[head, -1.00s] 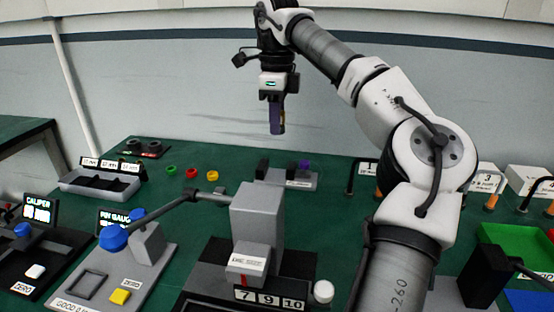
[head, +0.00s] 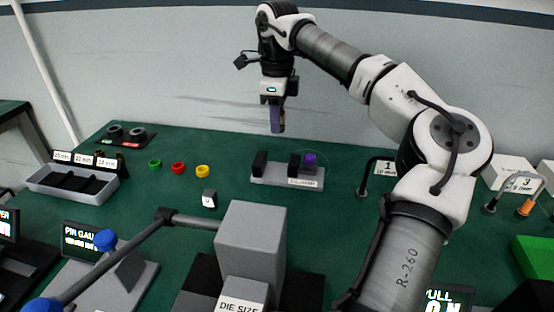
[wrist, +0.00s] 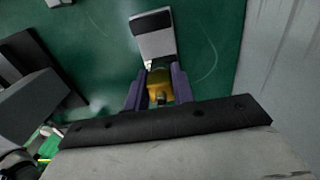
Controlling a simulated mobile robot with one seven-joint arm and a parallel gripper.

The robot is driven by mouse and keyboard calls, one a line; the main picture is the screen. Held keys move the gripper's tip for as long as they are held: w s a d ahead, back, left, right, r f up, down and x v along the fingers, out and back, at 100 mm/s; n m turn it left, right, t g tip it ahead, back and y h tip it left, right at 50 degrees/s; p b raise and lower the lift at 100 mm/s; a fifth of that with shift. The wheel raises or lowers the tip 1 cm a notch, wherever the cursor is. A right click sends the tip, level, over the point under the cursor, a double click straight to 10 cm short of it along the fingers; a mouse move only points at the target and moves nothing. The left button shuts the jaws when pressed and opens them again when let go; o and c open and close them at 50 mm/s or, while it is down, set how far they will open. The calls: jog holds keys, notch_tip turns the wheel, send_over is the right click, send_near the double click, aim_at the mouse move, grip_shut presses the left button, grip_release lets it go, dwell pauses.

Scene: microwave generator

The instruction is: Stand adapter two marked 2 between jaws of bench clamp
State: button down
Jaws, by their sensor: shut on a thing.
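My gripper (head: 277,128) hangs in the air, fingers pointing down, above the far part of the table. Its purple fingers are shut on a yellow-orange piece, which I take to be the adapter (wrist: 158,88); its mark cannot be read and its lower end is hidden. The bench clamp (head: 272,180) is a grey base with two black upright jaws, a purple knob and a front label. The space between its jaws looks empty. In the wrist view, what appears to be the clamp (wrist: 155,42) lies beyond the fingertips, partly hidden by them.
A grey die-size block (head: 250,240) with a long lever stands in front. A number 1 stand (head: 386,168) is to the right. Green table is clear around the clamp.

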aim_at(277, 169)
notch_tip(277, 169, down, 11)
jog(key=shift+f+p, duration=0.2)
jog(key=shift+p, duration=0.1)
jog(key=shift+f, duration=0.1)
jog(key=c, duration=1.2)
grip_release()
notch_tip(277, 169, up, 12)
jog(key=shift+r, duration=0.1)
